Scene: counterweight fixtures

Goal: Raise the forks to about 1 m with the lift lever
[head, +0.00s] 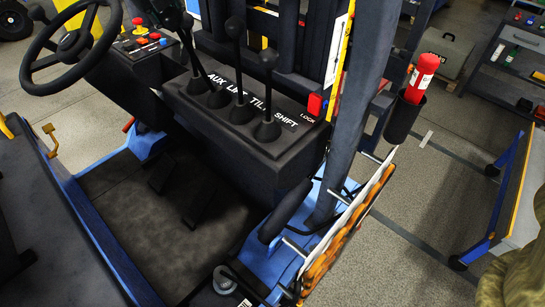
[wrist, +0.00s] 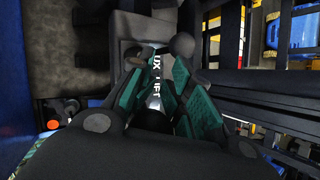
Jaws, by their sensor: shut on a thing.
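The lever console (head: 255,150) carries a row of black levers labelled AUX, LIFT, TILT and SHIFT in the head view. The lever nearest the LIFT label has a dark boot (head: 218,97) and leans up and to the left. In the wrist view my gripper (wrist: 158,75), with teal-padded fingers, is closed in around a dark round lever knob (wrist: 152,120), with the LIFT label (wrist: 155,75) showing between the fingers. Another black knob (wrist: 182,45) stands just beyond the right finger. The head view does not clearly show my gripper. The forks are not identifiable.
The tilt lever (head: 235,27) and shift lever (head: 270,58) stand close by on the console. A steering wheel (head: 65,45) and a button panel (head: 145,42) are to the left. A red LOCK piece (head: 315,104) sits at the console's right end.

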